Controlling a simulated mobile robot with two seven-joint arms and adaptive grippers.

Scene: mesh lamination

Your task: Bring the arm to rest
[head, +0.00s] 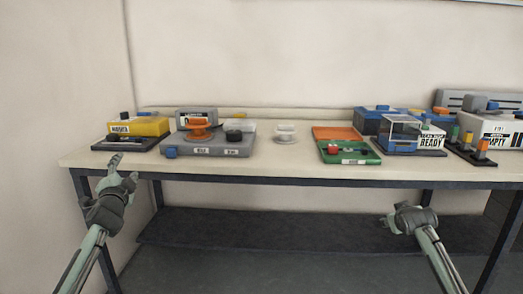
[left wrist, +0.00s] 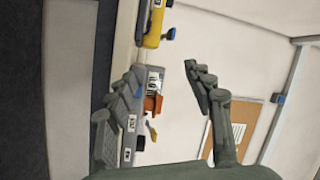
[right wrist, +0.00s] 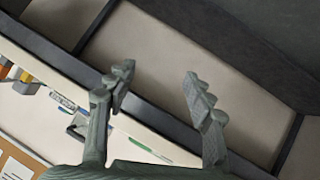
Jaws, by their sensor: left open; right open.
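My left gripper (head: 117,172) is in front of the left end of the bench, its fingers pointing up toward the bench edge. In the left wrist view its two fingers (left wrist: 165,85) stand wide apart with nothing between them held. My right gripper (head: 396,220) is low in front of the bench, below the tabletop edge on the right. In the right wrist view its fingers (right wrist: 157,88) are apart and empty. Both arms are clear of the objects on the bench.
The bench (head: 290,172) bears a yellow box (head: 150,126), a grey station with an orange part (head: 198,128), a small white round piece (head: 285,134), a green open case (head: 350,155), a "READY" box (head: 430,143) and an "EMPTY" box (head: 497,132). A dark lower shelf (head: 290,230) runs beneath.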

